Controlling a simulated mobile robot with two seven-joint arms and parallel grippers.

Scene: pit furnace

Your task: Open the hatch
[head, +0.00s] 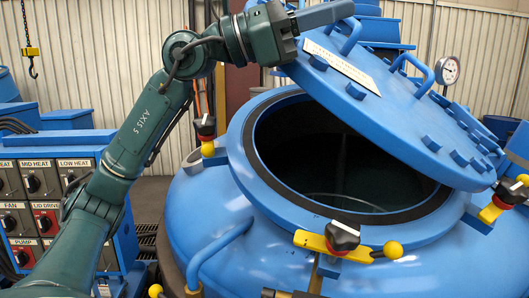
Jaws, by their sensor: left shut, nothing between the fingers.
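The hatch is a round blue lid (400,112) on a big blue vessel (240,262). The lid is tilted up, its left side high and its lower right side close to the rim (262,190). The dark round opening (340,165) shows beneath it. Bolts, a white label and bar handles (412,72) are on the lid. My left gripper (338,12) is shut and empty at the lid's raised upper left edge, close to a handle (347,36). I cannot tell whether it touches the lid. My right gripper is not in view.
Clamps with yellow bars and black-and-red knobs stand around the rim at the front (342,238), right (507,194) and left (206,130). A control panel (38,200) is at the left. A gauge (447,70) stands behind the lid. A yellow hook (31,55) hangs at the upper left.

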